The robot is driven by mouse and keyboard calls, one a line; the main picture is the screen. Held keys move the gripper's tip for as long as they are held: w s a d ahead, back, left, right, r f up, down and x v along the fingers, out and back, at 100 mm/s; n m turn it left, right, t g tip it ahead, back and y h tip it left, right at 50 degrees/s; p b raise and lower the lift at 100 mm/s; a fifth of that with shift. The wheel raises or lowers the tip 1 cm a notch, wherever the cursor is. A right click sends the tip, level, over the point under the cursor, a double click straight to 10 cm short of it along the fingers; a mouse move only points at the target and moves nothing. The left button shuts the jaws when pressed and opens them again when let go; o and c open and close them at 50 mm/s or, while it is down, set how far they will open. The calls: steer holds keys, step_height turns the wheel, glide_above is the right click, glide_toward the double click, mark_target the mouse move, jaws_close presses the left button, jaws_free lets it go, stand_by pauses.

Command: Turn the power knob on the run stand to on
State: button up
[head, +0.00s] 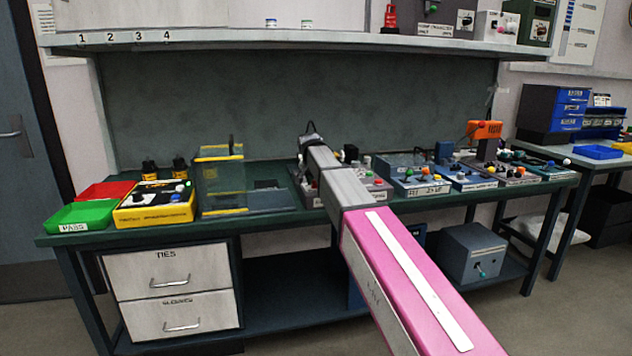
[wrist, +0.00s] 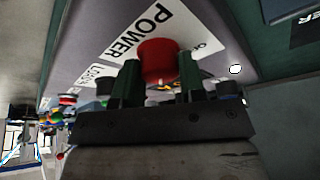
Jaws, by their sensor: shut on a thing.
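The power knob (wrist: 158,60) is red and round and sits on a grey panel beside a white label reading POWER (wrist: 140,30). In the wrist view my gripper (wrist: 160,88) has its two dark fingers on either side of the knob, shut on it. The label's "on" end is partly hidden behind the knob and a finger. In the head view my arm reaches to the middle of the bench, and the run stand (head: 306,186) is partly hidden behind it. The knob cannot be made out there.
The green bench (head: 270,226) holds a clear yellow-edged box (head: 221,180) and a yellow control box (head: 154,205) to the left. Several grey-blue units with coloured knobs (head: 420,185) stand close on the right. A shelf (head: 250,38) runs above the bench.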

steer(key=o, duration=0.9)
steer(key=shift+r, duration=0.1)
steer(key=v, duration=1)
steer(key=shift+s+r, duration=0.15)
steer(key=shift+r, duration=0.15)
